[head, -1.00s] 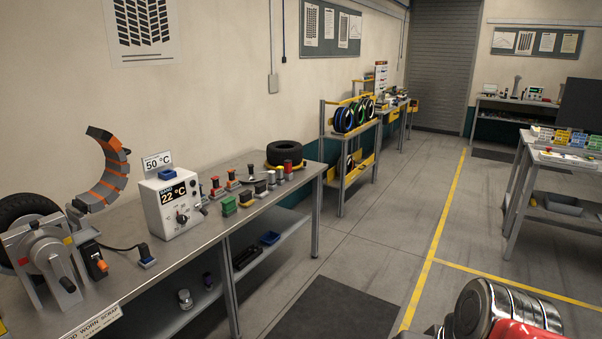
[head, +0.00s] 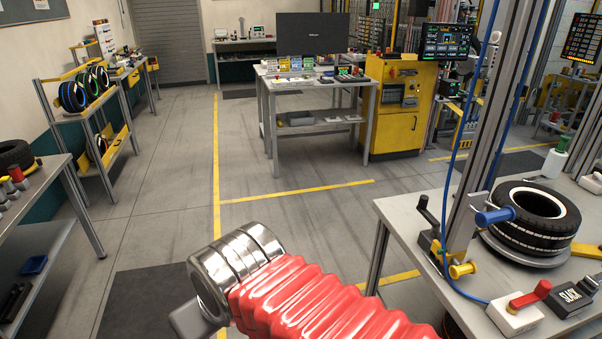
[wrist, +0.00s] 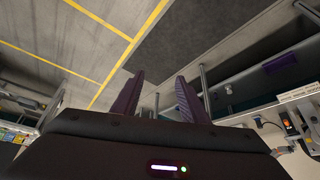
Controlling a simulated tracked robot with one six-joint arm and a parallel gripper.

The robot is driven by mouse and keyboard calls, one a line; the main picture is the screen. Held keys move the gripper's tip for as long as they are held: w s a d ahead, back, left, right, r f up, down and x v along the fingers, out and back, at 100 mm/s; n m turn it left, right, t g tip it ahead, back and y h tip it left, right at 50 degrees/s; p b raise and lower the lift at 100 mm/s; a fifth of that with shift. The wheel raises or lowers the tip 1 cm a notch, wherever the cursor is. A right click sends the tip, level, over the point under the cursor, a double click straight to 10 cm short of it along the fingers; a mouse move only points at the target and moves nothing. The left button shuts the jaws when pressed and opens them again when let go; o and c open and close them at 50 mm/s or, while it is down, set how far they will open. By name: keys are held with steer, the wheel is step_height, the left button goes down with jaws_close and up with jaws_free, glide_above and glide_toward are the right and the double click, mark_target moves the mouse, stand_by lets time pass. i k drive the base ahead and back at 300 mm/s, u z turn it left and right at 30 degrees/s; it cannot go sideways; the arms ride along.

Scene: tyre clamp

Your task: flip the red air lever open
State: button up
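The red air lever (head: 531,293) sits on a white box on the workbench (head: 405,215) at the lower right of the head view. Its bar slants up to a knob at the right end. A black block marked "SLACK" (head: 572,297) is right beside it. My gripper (wrist: 158,92) shows in the wrist view with its two dark fingers apart and nothing between them, above the floor. In the head view only my red-sleeved arm shows; the gripper's fingers are not visible there. The lever is not seen in the wrist view.
A tyre (head: 535,215) lies on a round plate behind the lever. A metal post, a blue-handled clamp (head: 495,215) and a black crank (head: 427,215) stand left of it. A blue hose hangs by the post. Clear floor (head: 290,215) lies between the benches.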

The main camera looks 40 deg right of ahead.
mark_target(544, 287)
steer(key=z, duration=2.95)
